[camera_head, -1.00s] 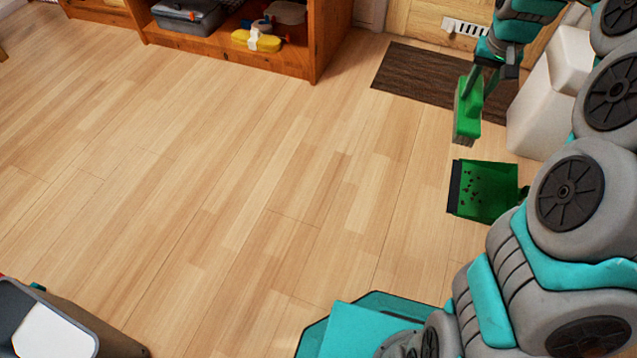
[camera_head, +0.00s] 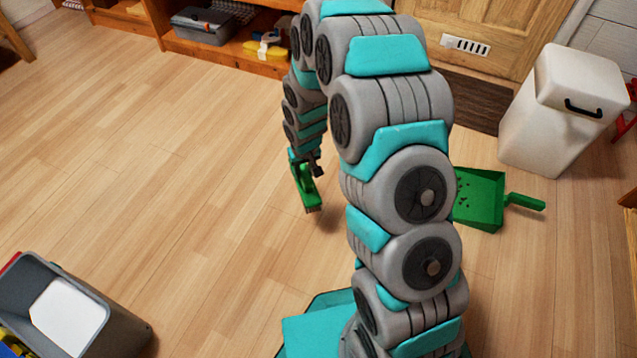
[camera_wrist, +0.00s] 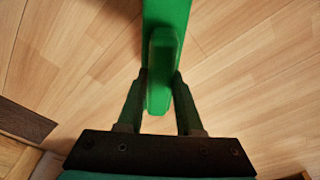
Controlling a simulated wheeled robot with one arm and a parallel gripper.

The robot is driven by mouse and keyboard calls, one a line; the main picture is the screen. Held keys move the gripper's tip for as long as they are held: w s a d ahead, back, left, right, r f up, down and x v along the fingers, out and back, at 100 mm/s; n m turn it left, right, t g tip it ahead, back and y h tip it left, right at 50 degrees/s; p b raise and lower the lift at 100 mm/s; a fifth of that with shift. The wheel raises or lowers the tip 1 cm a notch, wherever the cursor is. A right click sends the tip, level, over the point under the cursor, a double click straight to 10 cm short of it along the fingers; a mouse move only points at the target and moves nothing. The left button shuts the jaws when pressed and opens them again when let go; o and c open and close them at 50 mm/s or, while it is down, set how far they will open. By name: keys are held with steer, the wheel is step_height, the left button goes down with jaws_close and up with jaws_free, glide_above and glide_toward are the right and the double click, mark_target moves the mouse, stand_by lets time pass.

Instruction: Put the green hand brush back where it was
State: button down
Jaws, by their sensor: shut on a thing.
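The green hand brush (camera_head: 307,190) is in my gripper (camera_head: 307,168), left of the arm in the head view, with its bristles pointing down near the wooden floor. In the wrist view the green brush (camera_wrist: 165,40) runs up from between the two fingers of my gripper (camera_wrist: 160,90), which are shut on its handle. Whether the bristles touch the floor I cannot tell. A green dustpan (camera_head: 481,198) with dark crumbs in it lies on the floor right of my arm, partly hidden by it.
A white bin (camera_head: 562,110) stands at the right by the wooden door. A wooden shelf (camera_head: 225,52) stands at the back. A grey container (camera_head: 95,310) is at the lower left. The floor (camera_head: 180,170) between is clear.

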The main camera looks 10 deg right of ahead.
mark_target(306, 198)
steer(key=s+f, duration=0.4)
steer(key=s+a+f+p, duration=0.1)
steer(key=s+f, duration=0.1)
steer(key=shift+s, duration=0.2)
steer(key=shift+w+f, duration=0.15)
steer(key=shift+w+d+f+b, duration=0.25)
steer(key=shift+w+d+f, duration=0.85)
steer(key=shift+w, duration=1.15)
steer(key=shift+w+d+f+b, duration=0.25)
steer(key=shift+w+d+f, duration=0.3)
steer(key=shift+w+d, duration=1.3)
steer(key=shift+w+d+f+b, duration=0.25)
steer(key=shift+w+d+f, duration=0.65)
steer(key=shift+w, duration=1.7)
steer(key=c, duration=0.6)
jaws_free()
steer(key=shift+o, duration=0.2)
